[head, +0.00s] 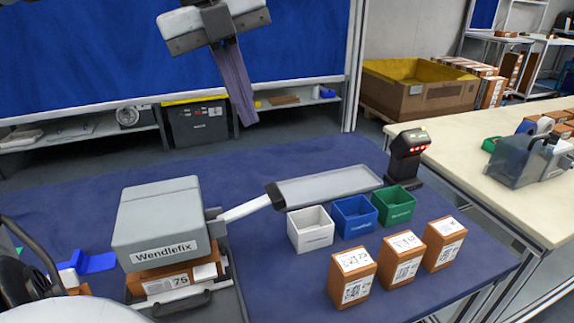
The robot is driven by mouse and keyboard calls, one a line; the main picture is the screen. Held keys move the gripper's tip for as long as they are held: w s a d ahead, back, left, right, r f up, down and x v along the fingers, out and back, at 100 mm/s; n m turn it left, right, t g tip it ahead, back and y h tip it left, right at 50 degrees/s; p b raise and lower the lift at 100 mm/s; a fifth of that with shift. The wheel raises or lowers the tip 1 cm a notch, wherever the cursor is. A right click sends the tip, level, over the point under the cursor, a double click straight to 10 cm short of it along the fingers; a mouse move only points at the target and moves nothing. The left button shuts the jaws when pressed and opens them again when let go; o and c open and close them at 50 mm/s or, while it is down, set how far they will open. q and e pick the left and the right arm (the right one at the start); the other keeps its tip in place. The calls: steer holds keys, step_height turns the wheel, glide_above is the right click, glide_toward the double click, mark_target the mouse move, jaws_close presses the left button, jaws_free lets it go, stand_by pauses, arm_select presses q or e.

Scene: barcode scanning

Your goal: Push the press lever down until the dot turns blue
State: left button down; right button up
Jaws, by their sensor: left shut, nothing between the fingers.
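The press (160,222) is a grey block labelled "Wendlefix" on the left of the blue table. Its press lever (245,209) is a pale bar with a dark end, sticking out to the right and sloping slightly up. An orange-brown box (165,284) marked "75" sits under the press head. My left gripper (247,118) hangs from the top of the picture, its long fingers shut and empty, pointing down. It looks above and behind the lever, apart from it. I cannot make out the dot. My right gripper is not in view.
A grey tray (330,185) lies behind the lever end. Several labelled orange boxes (354,288) stand in front. A black scanner (404,165) with red lights stands at the back right.

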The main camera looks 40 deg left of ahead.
mark_target(272, 192)
arm_select(q)
steer(key=x, duration=1.3)
steer(key=shift+s+f+p, duration=0.25)
steer(key=shift+f+p, duration=0.1)
steer(key=shift+p, duration=0.05)
steer(key=shift+f, duration=0.1)
